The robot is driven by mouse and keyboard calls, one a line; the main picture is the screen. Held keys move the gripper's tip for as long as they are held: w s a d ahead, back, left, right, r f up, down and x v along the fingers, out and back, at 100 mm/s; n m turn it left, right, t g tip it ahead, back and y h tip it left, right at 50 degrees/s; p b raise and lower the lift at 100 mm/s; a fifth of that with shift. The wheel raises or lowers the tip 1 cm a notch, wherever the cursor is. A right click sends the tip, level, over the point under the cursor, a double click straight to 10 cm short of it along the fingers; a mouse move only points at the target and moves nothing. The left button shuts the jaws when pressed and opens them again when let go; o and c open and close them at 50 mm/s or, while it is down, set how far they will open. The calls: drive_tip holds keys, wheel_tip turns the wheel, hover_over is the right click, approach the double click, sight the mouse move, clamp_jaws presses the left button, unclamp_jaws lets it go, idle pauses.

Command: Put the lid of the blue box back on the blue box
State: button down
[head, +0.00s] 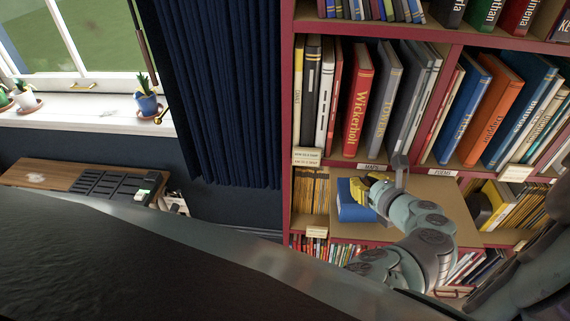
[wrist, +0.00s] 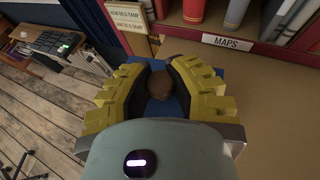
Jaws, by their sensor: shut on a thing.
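A blue box-shaped thing (head: 355,207) is in the middle shelf bay in the head view, at my gripper's fingers. In the wrist view, a round brown knob (wrist: 160,84) stands between the yellow fingers, with a blue surface (wrist: 155,105) around and below it; I take this to be the lid. My gripper (head: 366,189) is shut on the lid's knob, and it also shows in the wrist view (wrist: 160,88). The fingers hide much of the blue surface. I cannot tell whether the lid touches the box or where one ends and the other begins.
A tan shelf board (wrist: 255,100) has bare room to the right. Thin yellow volumes (head: 311,190) stand left of the blue thing. Tall books (head: 358,98) fill the shelf above, over a MAPS label (wrist: 227,42). A dark curtain (head: 220,90) hangs left of the bookcase.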

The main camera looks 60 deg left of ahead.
drive_tip(key=c, duration=0.9)
unclamp_jaws()
drive_tip(key=shift+o, duration=0.2)
drive_tip(key=shift+r+p, duration=3.5)
drive_tip(key=shift+r, duration=0.05)
